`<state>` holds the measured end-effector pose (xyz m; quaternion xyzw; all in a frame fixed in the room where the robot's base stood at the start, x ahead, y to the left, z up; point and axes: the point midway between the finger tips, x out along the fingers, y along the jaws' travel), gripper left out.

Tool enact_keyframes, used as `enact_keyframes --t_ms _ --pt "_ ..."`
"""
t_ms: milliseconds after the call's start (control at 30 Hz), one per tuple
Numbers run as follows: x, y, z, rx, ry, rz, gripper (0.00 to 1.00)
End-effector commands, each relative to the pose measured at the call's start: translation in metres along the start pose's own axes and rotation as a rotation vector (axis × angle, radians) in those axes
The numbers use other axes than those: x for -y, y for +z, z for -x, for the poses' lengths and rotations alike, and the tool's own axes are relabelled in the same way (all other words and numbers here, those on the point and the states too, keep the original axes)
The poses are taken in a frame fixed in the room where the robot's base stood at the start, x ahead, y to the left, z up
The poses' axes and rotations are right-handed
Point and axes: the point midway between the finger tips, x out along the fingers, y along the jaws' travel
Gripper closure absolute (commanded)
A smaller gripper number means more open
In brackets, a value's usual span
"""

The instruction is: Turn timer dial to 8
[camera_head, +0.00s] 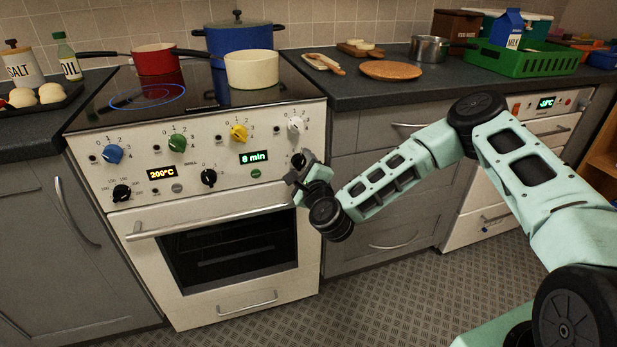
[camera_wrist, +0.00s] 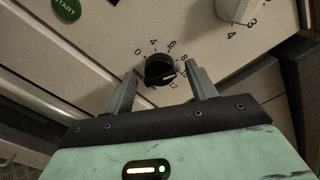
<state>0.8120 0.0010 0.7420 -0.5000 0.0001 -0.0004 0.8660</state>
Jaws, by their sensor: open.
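The timer dial is a black knob (camera_wrist: 161,72) on the cream oven panel, with numbers printed around it. In the wrist view it sits between my open gripper's two fingers (camera_wrist: 158,84), with a visible gap to the left finger and a smaller one to the right. In the head view my gripper (camera_head: 297,176) is at the panel's right end, partly covering the dial (camera_head: 298,159). The timer display (camera_head: 254,157) reads 8 min. I cannot tell exactly which number the dial's pointer meets.
A white knob (camera_head: 295,125) sits above the dial, and a green START button (camera_wrist: 66,8) is in the wrist view. Blue (camera_head: 113,154), green (camera_head: 177,142) and yellow (camera_head: 239,132) knobs line the panel. The oven door handle (camera_head: 210,222) runs below. Pots stand on the hob.

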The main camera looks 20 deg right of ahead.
Motion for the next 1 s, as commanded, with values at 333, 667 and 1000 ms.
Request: enact_keyframes --t_ms 333,667,1000 --pt "-0.001 0.0 0.063 0.001 0.007 -0.002 0.43" --pt "-0.001 0.0 0.142 0.0 0.007 -0.001 0.43" --pt "-0.003 -0.002 0.167 -0.002 0.008 -0.002 0.43"
